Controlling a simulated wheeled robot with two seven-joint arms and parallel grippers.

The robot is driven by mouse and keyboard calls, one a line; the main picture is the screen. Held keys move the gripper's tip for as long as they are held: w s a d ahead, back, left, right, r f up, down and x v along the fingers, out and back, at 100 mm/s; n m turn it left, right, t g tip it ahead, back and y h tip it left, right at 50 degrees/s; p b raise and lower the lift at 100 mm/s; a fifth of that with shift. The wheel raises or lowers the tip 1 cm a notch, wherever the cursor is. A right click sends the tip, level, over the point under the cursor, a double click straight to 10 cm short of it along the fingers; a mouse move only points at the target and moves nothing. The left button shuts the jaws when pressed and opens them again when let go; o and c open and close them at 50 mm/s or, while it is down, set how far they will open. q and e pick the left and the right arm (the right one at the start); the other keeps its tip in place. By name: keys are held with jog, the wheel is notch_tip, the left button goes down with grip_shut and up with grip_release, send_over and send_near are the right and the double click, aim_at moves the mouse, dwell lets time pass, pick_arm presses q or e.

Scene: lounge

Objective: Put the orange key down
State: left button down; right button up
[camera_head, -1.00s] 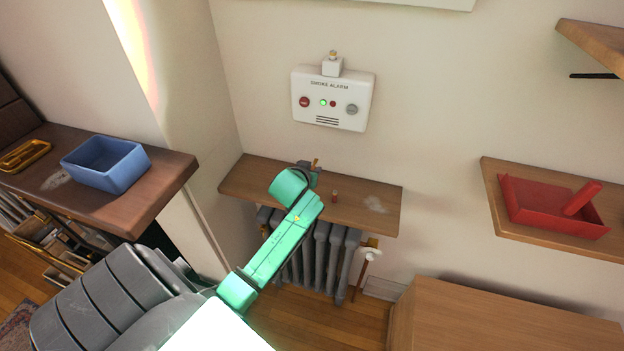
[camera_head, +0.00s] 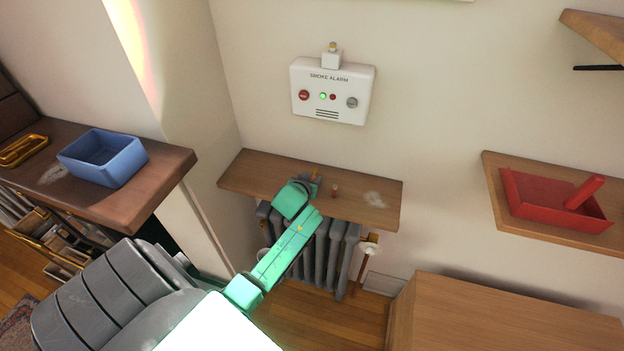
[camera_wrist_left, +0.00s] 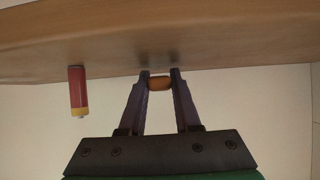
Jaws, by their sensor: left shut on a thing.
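My left gripper (camera_head: 314,184) is at the wooden wall shelf (camera_head: 240,175) above the radiator. It is shut on the orange key (camera_head: 315,174), a small orange piece that sticks up at the fingers. In the left wrist view the orange key (camera_wrist_left: 160,83) sits between the two dark fingertips (camera_wrist_left: 160,78), right by the shelf (camera_wrist_left: 230,40). I cannot tell whether the key touches the shelf. Most of the key is hidden. My right gripper is not in view.
The shelf's right part is clear except a pale smudge. A smoke alarm (camera_head: 330,92) hangs above. A blue bin (camera_head: 104,158) stands left.

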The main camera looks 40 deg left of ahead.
pick_arm(q)
jog(key=c, duration=0.6)
grip_release()
jog(key=shift+r, duration=0.15)
jog(key=shift+r+p, duration=0.35)
jog(key=shift+r, duration=0.05)
jog(key=shift+s+d+r, duration=0.1)
jog(key=shift+r, duration=0.2)
jog(key=v, duration=1.1)
jog(key=shift+s, duration=0.35)
